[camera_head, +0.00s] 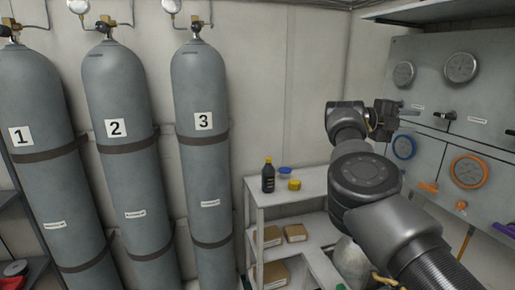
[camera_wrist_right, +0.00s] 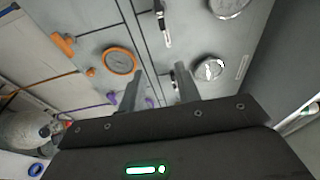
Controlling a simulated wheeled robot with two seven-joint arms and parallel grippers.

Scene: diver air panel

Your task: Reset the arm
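My right arm reaches in from the lower right of the head view. Its gripper (camera_head: 396,112) is in front of the grey air panel (camera_head: 425,50), near the panel's left side. In the right wrist view the gripper's two fingers (camera_wrist_right: 158,90) stand apart, with nothing seen held between them. The panel fills the wrist view beyond them, with an orange-rimmed gauge (camera_wrist_right: 119,60), an orange handle (camera_wrist_right: 63,43), a black-handled valve (camera_wrist_right: 163,27) and a grey gauge (camera_wrist_right: 208,68). I cannot tell whether a finger touches the panel. My left gripper is in neither view.
Three grey cylinders, numbered 1 (camera_head: 30,95), 2 (camera_head: 115,90) and 3 (camera_head: 200,90), stand along the left wall. A white shelf (camera_head: 262,199) bears a dark bottle (camera_head: 268,177) and blue and yellow lids, with cardboard boxes (camera_head: 295,233) below. A shelf (camera_head: 425,10) overhangs the panel.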

